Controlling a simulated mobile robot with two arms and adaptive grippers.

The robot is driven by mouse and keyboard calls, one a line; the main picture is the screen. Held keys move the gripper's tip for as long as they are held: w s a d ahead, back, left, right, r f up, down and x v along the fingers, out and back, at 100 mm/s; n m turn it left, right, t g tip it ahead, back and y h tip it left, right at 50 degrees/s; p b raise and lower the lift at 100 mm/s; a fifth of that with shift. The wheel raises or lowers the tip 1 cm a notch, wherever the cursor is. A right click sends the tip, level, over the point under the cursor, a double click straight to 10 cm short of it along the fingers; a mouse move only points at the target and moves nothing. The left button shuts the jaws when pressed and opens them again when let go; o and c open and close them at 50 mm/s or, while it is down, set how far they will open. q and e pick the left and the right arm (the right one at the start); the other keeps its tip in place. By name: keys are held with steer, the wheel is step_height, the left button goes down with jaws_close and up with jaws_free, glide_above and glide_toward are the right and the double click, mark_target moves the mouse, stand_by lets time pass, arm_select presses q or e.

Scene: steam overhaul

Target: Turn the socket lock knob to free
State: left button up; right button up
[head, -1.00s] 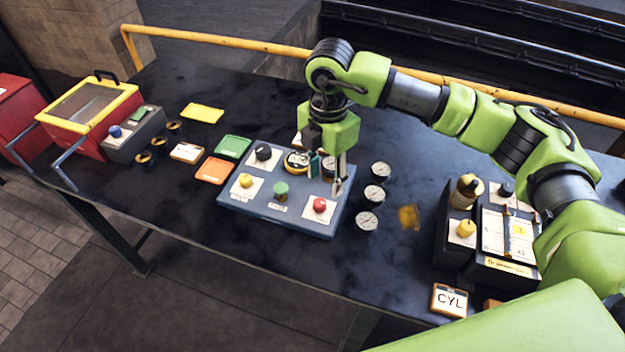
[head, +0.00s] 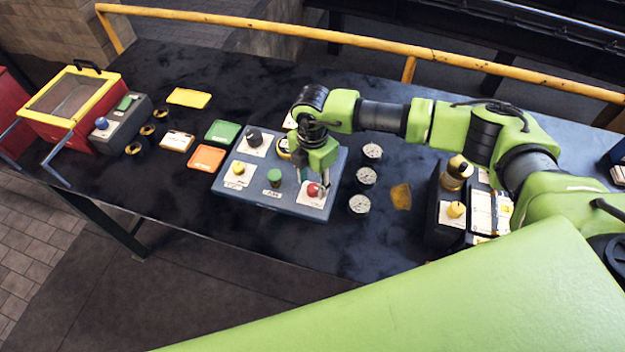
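A blue-grey panel box (head: 222,181) lies on the dark table. It carries a black knob (head: 254,137), a yellow knob (head: 239,169), a green knob (head: 274,176) and a red knob (head: 313,190), most on white label plates. The label text is too small to read, so I cannot tell which is the socket lock knob. My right gripper (head: 315,180) points down over the panel's right part, just at the red knob. Its fingers look spread apart; I cannot tell whether they touch the knob. It hides part of a gauge on the panel. My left gripper is out of view.
Several round gauges (head: 365,176) stand just right of the panel. Further right are a dark block with a yellow knob (head: 456,209) and a brass fitting (head: 458,169). Green (head: 222,131) and orange (head: 206,158) trays lie left. A yellow rail (head: 370,45) runs behind the table.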

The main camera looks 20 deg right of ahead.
steer(key=shift+f, duration=0.4)
steer(key=shift+s+f, duration=0.1)
steer(key=shift+f, duration=0.25)
steer(key=c, duration=1.1)
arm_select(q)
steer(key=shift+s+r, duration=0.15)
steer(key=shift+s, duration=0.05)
